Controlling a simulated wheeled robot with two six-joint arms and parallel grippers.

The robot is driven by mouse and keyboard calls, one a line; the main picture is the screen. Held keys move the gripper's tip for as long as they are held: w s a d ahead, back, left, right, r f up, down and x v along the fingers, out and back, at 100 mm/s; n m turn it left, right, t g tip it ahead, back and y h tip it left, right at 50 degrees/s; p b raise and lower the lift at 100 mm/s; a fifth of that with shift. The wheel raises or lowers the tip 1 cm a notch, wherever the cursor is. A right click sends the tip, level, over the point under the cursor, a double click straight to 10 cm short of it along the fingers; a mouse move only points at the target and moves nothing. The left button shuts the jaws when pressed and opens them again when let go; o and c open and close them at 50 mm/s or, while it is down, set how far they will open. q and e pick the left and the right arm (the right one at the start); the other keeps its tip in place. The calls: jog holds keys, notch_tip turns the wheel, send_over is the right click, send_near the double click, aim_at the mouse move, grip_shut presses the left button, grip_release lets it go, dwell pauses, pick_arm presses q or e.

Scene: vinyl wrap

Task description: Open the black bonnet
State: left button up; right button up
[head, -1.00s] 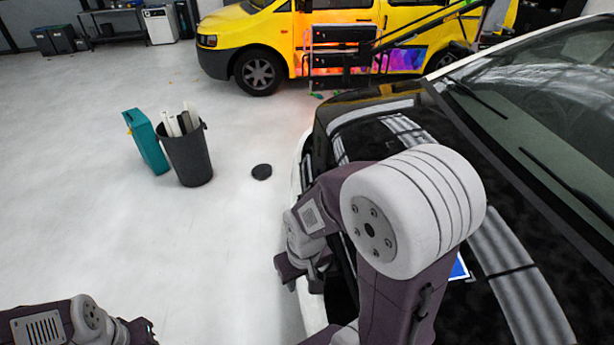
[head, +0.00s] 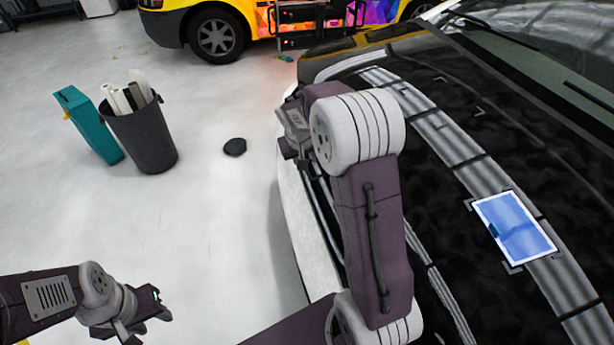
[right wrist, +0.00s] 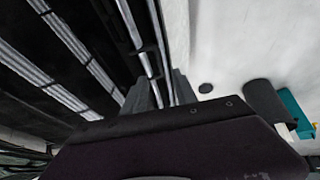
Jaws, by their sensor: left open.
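The black bonnet (head: 440,200) with grey stripes fills the right of the head view. Its left edge runs beside the car's white side; I cannot tell whether it is raised. My right arm reaches over this edge, and my right gripper (head: 292,138) is at the edge's far part, partly hidden by my own wrist. In the right wrist view the bonnet (right wrist: 60,75) lies at left, and the two grey fingers of my right gripper (right wrist: 163,90) stand apart with the striped edge showing between them. My left gripper (head: 150,312) is open and empty above the floor, away from the car.
A blue card (head: 515,228) with a white border lies on the bonnet. A dark bin (head: 142,140) with white rolls stands beside a teal box (head: 88,125) on the floor. A black disc (head: 235,147) lies nearby. A yellow van (head: 215,30) is behind.

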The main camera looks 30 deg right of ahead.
jog(key=b+x, duration=0.1)
jog(key=x, duration=0.7)
jog(key=shift+f, duration=0.25)
grip_shut()
dwell(1.0)
